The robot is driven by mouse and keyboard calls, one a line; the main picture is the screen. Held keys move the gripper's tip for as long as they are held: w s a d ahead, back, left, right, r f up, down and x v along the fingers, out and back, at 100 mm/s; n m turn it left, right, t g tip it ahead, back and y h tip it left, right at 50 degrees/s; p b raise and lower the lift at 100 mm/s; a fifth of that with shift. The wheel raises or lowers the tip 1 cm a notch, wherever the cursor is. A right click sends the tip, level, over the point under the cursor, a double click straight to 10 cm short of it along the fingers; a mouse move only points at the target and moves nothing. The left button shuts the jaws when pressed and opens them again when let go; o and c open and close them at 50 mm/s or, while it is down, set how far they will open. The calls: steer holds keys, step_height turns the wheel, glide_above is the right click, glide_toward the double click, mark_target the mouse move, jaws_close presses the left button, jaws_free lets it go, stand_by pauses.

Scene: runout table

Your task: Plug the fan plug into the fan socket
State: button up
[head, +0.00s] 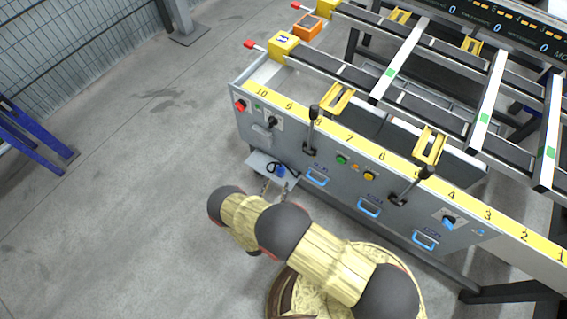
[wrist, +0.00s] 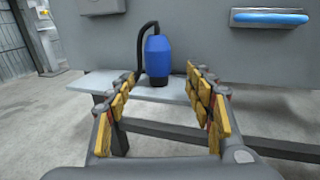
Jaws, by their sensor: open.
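The fan plug (head: 281,170) is a blue body with a black cable, resting on a small grey shelf on the machine's front. In the wrist view the plug (wrist: 158,56) stands upright, its cable arching up and left from its top. My gripper (head: 273,186) is open in front of the shelf. In the wrist view its yellow-padded fingers (wrist: 162,80) stand left and right of the plug, which appears between the tips; contact cannot be told. A grey box (head: 263,131) above the shelf may be the fan socket; only its lower edge (wrist: 103,7) shows in the wrist view.
The shelf (wrist: 90,82) is bare left of the plug. A blue handle (wrist: 268,18) sits on the panel at right, and a lever (head: 312,128) stands above. A dark rail (wrist: 185,131) runs below the shelf. Floor at left is clear.

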mark_target(279, 175)
steer(key=b+x, duration=0.1)
steer(key=x, duration=0.2)
steer(key=shift+w, duration=0.1)
steer(key=x, duration=0.1)
steer(key=b+x, duration=0.1)
steer(key=x, duration=0.3)
steer(key=shift+r+b, duration=0.35)
steer(key=shift+a, duration=0.1)
steer(key=shift+c, duration=1.3)
steer(key=c, duration=1.1)
